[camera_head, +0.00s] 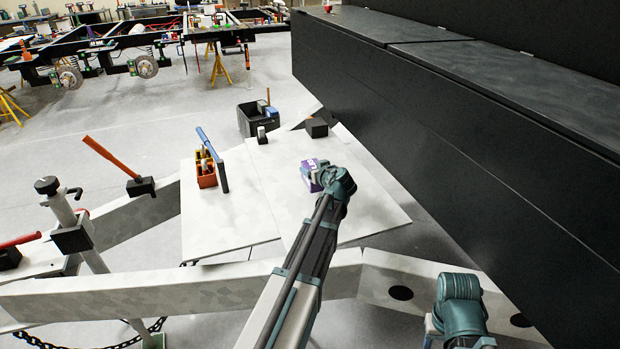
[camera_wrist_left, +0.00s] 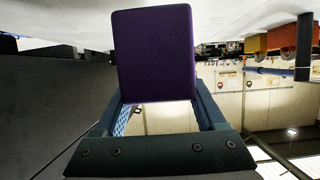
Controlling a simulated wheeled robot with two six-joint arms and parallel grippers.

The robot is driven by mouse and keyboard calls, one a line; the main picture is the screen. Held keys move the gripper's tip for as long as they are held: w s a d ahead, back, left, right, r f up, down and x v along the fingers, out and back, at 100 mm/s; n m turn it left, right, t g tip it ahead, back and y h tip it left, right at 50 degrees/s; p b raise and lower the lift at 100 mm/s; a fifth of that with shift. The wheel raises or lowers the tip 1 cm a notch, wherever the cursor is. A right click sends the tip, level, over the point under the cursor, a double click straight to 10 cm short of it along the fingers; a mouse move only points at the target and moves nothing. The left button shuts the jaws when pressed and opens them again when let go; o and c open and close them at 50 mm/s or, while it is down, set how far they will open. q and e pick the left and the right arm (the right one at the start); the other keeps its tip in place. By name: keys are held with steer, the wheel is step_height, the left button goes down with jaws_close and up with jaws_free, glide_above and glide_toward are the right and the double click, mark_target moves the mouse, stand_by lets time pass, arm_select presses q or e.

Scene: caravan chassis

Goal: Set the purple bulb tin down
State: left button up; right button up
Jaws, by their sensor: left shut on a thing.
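The purple bulb tin (camera_head: 309,169) is at the far end of my left arm, over the right part of the pale board (camera_head: 370,207). In the left wrist view the tin (camera_wrist_left: 156,55) is a plain purple block between the two fingers. My left gripper (camera_head: 318,178) is shut on it; the wrist hides part of the tin and fingers in the head view. The tin is at or very near the board's surface; I cannot tell whether it touches. Only part of my right arm shows at bottom right; its gripper is out of view.
A black crate (camera_head: 247,121) and a dark block (camera_head: 317,127) are behind. A long black body (camera_head: 450,100) borders the right. The board's front is clear.

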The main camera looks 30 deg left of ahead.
arm_select(q)
steer(key=shift+a, duration=0.4)
steer(key=f+b, duration=0.4)
steer(key=shift+a, duration=0.3)
steer(key=shift+r, duration=0.2)
steer(key=o, duration=1.6)
steer(key=shift+c, duration=0.2)
steer(key=shift+r, duration=0.1)
steer(key=p+v, duration=0.5)
steer(key=v, duration=0.7)
